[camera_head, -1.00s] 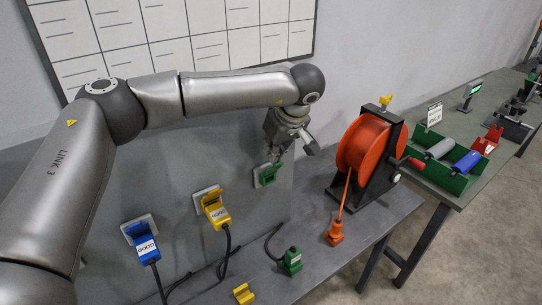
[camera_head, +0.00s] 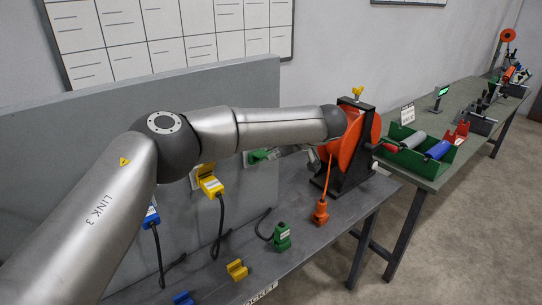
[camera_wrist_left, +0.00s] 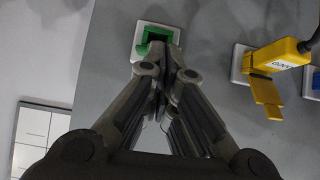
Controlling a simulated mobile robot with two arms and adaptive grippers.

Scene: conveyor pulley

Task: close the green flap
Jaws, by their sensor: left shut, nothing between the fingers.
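The green socket with its flap (camera_head: 258,156) is on the grey upright panel, left of the orange reel. In the left wrist view the green socket (camera_wrist_left: 145,47) sits on a white plate, with a dark opening showing. My fingers cover its lower part, so I cannot tell the flap's exact angle. My left gripper (camera_wrist_left: 165,56) is shut and empty, its tips in front of the socket's lower edge; I cannot tell whether they touch it. In the head view my arm partly hides the gripper. My right gripper is not in view.
A yellow socket with a plugged cable (camera_head: 210,184) and a blue one (camera_head: 151,214) are left along the panel. The orange reel (camera_head: 352,140) stands close on the right. A green plug (camera_head: 282,237) and a yellow piece (camera_head: 237,270) lie on the bench.

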